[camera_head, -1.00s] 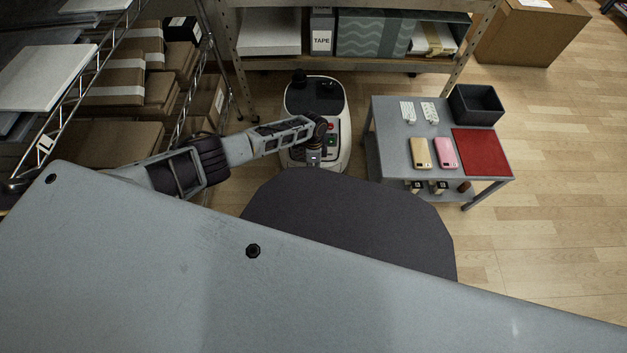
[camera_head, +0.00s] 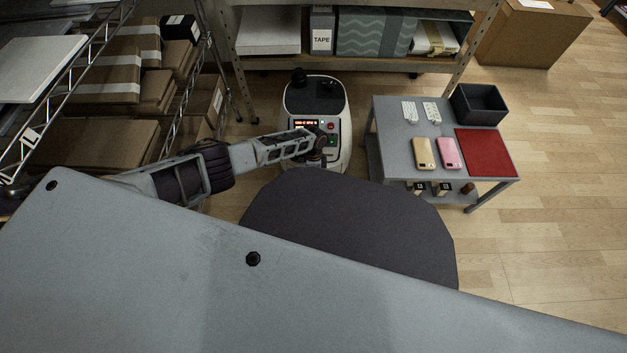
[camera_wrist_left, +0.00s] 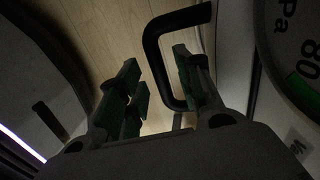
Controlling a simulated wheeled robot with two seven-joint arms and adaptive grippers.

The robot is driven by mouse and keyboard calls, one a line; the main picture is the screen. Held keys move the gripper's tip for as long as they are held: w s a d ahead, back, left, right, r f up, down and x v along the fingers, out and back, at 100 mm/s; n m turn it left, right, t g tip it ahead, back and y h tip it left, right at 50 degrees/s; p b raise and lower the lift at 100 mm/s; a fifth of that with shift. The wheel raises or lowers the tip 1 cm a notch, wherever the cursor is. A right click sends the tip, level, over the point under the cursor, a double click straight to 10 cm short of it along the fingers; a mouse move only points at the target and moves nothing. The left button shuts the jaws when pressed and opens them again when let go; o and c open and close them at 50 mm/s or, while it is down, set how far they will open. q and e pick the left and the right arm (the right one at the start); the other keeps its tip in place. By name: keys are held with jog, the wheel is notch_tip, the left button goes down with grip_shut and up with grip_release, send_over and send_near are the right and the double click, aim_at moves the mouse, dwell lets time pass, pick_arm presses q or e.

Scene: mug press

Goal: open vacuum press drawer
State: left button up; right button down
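The vacuum press (camera_head: 337,95), a white and dark rounded machine with a lit red display and buttons, stands on the floor in the head view. My left arm reaches its front, and the gripper is mostly hidden there. In the left wrist view my left gripper (camera_wrist_left: 160,88) is open, with green-padded fingers. A black loop-shaped handle (camera_wrist_left: 154,60) has its long bar between the fingers, with the right finger reaching into the loop. Whether either finger touches the bar is unclear. The drawer front itself cannot be made out. My right gripper is not in view.
A round gauge (camera_wrist_left: 300,45) is close on the right in the wrist view. A grey table (camera_head: 393,145) with phones, a red mat (camera_head: 483,152) and a black bin (camera_head: 478,104) stands right of the press. Shelves with boxes flank the left and back.

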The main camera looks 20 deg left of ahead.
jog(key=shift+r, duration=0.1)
pick_arm(q)
grip_shut()
jog(key=shift+s, duration=0.15)
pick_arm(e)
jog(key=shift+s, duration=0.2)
